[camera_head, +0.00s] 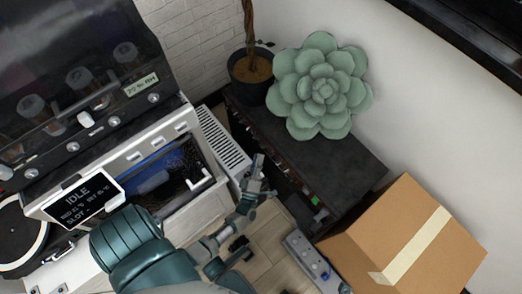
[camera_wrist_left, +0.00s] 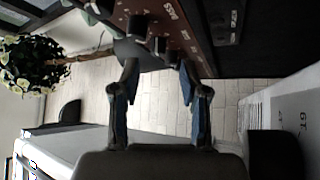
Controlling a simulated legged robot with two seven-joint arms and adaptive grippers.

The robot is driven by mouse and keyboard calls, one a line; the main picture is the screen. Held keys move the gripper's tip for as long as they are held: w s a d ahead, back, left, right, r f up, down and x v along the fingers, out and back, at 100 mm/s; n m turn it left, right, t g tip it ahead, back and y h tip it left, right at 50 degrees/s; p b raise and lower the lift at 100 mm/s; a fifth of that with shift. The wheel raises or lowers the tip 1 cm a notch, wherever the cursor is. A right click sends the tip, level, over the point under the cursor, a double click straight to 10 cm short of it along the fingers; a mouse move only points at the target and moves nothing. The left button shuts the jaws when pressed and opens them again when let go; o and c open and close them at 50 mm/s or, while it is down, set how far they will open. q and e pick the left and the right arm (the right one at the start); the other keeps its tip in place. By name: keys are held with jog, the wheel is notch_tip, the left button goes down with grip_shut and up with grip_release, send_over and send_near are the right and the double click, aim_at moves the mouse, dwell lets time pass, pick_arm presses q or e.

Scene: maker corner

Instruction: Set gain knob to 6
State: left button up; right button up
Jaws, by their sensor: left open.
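The gain knob cannot be told apart by its label. A reddish-brown amp panel (camera_wrist_left: 185,32) with several dark knobs (camera_wrist_left: 138,25) shows at the top of the left wrist view, with the word BASS on it upside down. In the head view, the amp is the dark box (camera_head: 335,160), its panel seen edge-on. My left gripper (camera_head: 257,180) is close to that panel. In the left wrist view, my left gripper (camera_wrist_left: 158,78) is open, its fingertips near the panel, with a dark rounded shape close to them; contact cannot be told. My right gripper is out of view.
A green succulent (camera_head: 320,88) and a potted plant (camera_head: 250,70) stand by the amp's top. A cardboard box (camera_head: 410,240) is at the lower right. A white machine with an IDLE screen (camera_head: 85,200) stands on the left. Pale floor shows between them.

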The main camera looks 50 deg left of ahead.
aim_at(262, 147)
pick_arm(q)
jog(key=x, duration=0.3)
jog(key=shift+w+a+r, duration=0.1)
jog(key=shift+w+r, duration=0.15)
jog(key=shift+w, duration=0.05)
jog(key=shift+a, duration=0.1)
grip_shut()
